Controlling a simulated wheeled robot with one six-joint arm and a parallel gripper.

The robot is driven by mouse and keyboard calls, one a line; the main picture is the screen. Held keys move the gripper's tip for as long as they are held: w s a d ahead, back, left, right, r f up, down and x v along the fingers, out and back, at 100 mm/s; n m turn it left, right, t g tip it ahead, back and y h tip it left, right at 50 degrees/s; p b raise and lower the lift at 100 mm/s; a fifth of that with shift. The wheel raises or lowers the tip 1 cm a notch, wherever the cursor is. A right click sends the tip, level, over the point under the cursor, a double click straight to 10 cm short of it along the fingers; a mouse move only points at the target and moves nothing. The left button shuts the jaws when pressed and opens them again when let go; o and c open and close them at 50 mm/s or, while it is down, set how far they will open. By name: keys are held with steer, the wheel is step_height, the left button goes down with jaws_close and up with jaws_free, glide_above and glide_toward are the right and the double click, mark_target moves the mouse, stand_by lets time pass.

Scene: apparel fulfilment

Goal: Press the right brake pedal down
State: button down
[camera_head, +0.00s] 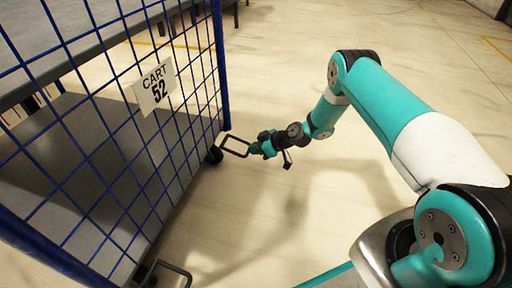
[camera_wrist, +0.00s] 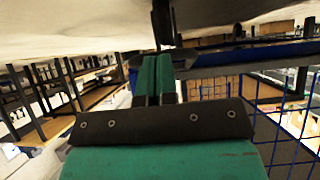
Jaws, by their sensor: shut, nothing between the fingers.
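The cart (camera_head: 222,80) has blue mesh sides and stands at the left of the head view. Its right brake pedal (camera_head: 235,146) is a dark rectangular loop sticking out by the far caster. My gripper (camera_head: 254,148) is low over the floor, at the outer end of this pedal; I cannot tell whether they touch. In the wrist view the teal fingers (camera_wrist: 153,78) are together with nothing between them. A dark upright piece (camera_wrist: 162,25) shows just beyond the fingertips, and I cannot tell what it is. Another pedal (camera_head: 174,270) is at the cart's near corner.
A "CART 52" sign (camera_head: 155,87) hangs on the mesh. A dark caster (camera_head: 214,155) is beside the right pedal. Racks (camera_wrist: 60,80) show in the wrist view.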

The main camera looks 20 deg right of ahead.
stand_by(0.4)
steer(key=p+v, duration=0.9)
steer(key=v, duration=0.4)
steer(key=shift+a+r, duration=0.1)
steer(key=shift+r, duration=0.1)
